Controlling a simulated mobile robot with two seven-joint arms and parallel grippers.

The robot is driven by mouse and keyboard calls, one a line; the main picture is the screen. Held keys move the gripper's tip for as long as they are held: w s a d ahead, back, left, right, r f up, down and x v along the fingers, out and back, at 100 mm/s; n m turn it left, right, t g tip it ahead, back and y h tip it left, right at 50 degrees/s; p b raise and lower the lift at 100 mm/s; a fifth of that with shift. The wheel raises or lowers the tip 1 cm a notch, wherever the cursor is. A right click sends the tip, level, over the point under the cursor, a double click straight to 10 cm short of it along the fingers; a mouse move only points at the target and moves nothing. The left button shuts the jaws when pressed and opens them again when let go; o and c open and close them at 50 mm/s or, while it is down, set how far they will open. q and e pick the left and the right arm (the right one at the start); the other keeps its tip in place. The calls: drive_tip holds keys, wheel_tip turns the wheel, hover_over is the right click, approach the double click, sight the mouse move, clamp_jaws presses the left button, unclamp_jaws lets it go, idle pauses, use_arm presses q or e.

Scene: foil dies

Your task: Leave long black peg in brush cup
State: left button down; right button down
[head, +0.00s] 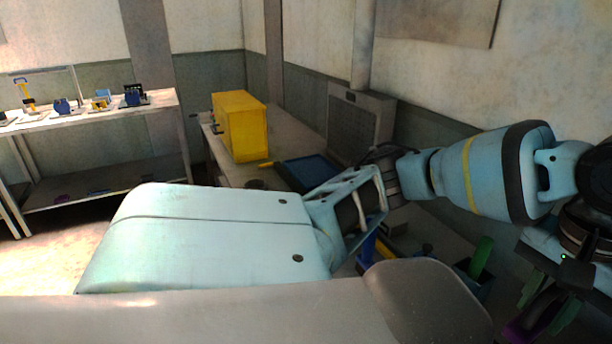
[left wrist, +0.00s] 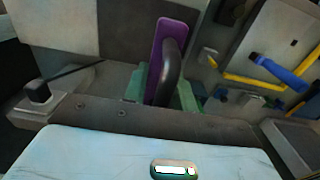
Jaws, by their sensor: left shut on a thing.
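My left gripper (left wrist: 166,95) has green fingers and is shut on a long black peg (left wrist: 169,68) with a rounded end. A flat purple piece (left wrist: 172,32) shows right beside the peg; whether it touches it I cannot tell. In the head view the gripper (head: 556,312) is at the lower right, partly cut off by the frame edge. A dark cup (head: 471,284) with a green handle (head: 481,256) standing in it is left of the gripper on the bench, and may be the brush cup. My right gripper does not show.
A yellow box (head: 241,127) and a dark blue tray (head: 308,172) stand on the far bench. A shelf (head: 88,110) with several small devices is at the left. A blue handle (left wrist: 279,71) and yellow bars (left wrist: 252,81) lie at the right in the wrist view.

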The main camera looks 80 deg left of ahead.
use_arm(q)
drive_tip(key=s+a, duration=0.3)
drive_tip(key=a, duration=0.4)
drive_tip(key=s+a, duration=0.3)
drive_tip(key=a, duration=0.5)
drive_tip(key=shift+s+a, duration=0.15)
drive_tip(key=shift+a, duration=0.15)
idle(1.6)
drive_tip(key=shift+a, duration=0.1)
drive_tip(key=s+a, duration=0.3)
drive_tip(key=a, duration=0.5)
drive_tip(key=s+a, duration=0.3)
drive_tip(key=a, duration=0.4)
drive_tip(key=shift+s+a, duration=0.2)
drive_tip(key=shift+a, duration=0.2)
idle(1.8)
idle(0.4)
